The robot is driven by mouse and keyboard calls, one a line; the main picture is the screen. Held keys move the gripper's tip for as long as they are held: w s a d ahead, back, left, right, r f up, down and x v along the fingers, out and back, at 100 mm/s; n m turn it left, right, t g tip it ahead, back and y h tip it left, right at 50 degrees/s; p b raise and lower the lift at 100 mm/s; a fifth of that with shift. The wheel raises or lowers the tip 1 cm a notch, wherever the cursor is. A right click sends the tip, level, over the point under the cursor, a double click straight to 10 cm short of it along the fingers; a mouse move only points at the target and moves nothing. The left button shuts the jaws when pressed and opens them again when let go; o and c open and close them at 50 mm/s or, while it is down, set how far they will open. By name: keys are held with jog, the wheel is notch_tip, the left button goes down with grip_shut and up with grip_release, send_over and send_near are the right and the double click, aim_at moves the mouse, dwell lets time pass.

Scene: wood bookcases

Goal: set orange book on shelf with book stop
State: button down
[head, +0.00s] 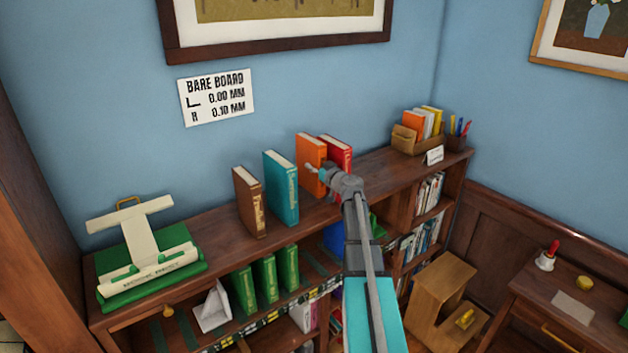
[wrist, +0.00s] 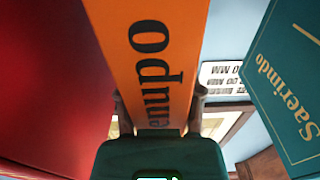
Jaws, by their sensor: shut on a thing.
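The orange book (head: 311,150) is upright over the bookcase top, between a teal book (head: 281,187) and a red book (head: 337,152). My gripper (head: 315,173) is shut on its spine side. In the wrist view the orange book (wrist: 150,60) fills the middle, with a finger on each side of it. I cannot tell whether its bottom touches the top board. A white angled piece that looks like a book stop (head: 213,308) stands on the shelf below, left of several green books (head: 265,278).
A brown book (head: 248,202) stands left of the teal one. A green and cream device (head: 150,258) sits at the left end of the top. A box of books (head: 418,133) stands at the right end. A wooden step stool (head: 440,300) is on the right.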

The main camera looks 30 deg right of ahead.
jog(key=shift+w, duration=0.1)
dwell(0.3)
jog(key=shift+w+d+f+b, duration=0.1)
jog(key=shift+w+f+b, duration=0.35)
jog(key=shift+f+b, duration=0.25)
jog(key=shift+s+f+b, duration=0.1)
jog(key=shift+f+b, duration=1.2)
jog(key=shift+f, duration=0.05)
jog(key=shift+f, duration=0.1)
jog(key=shift+c, duration=1.2)
grip_release()
jog(key=shift+r, duration=0.2)
jog(key=s, duration=1.2)
jog(key=shift+d+f, duration=0.15)
jog(key=shift+d, duration=0.3)
